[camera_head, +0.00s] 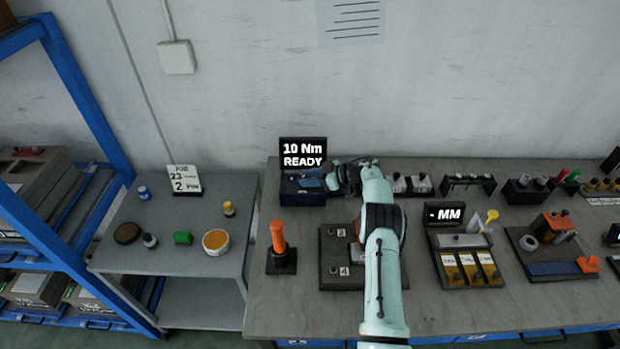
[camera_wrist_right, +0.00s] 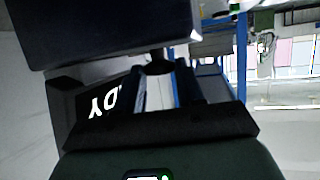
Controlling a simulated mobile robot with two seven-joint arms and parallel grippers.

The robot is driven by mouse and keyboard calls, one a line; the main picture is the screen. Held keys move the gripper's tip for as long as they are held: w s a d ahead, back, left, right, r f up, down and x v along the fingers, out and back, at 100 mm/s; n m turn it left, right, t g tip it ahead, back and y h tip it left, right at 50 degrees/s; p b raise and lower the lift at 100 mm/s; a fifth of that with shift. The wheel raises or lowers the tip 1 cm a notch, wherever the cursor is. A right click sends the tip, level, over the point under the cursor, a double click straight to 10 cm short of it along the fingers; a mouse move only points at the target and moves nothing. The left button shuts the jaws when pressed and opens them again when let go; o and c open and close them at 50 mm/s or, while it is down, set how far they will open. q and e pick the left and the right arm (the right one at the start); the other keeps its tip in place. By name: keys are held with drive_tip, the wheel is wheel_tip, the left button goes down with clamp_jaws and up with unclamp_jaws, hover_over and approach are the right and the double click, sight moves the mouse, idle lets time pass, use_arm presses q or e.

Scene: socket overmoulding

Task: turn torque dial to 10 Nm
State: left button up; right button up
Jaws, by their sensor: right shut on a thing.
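The torque unit (camera_head: 300,192) is a dark blue box at the back left of the grey bench. Its black display (camera_head: 303,152) stands above it and reads "10 Nm READY". My right gripper (camera_head: 334,180) reaches the right end of the unit. In the right wrist view the unit's dark body (camera_wrist_right: 110,32) fills the top left, and a small dark dial (camera_wrist_right: 158,64) sits at the tips of my right fingers, which are shut on it. Part of the display (camera_wrist_right: 97,104) shows there too, upside down. The dial is hidden in the head view. My left gripper is not in view.
An orange-handled tool (camera_head: 278,240) stands upright in front of the unit. A dark plate (camera_head: 335,262) lies beside my right arm. A gauge box with an "MM" display (camera_head: 450,214) is to the right. A lower side table (camera_head: 160,257) on the left holds small pots.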

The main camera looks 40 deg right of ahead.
drive_tip(key=o, duration=1)
drive_tip(key=shift+r, duration=0.1)
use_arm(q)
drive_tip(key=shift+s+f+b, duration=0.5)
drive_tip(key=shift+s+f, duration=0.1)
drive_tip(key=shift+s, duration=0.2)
use_arm(e)
drive_tip(key=shift+v, duration=6.65)
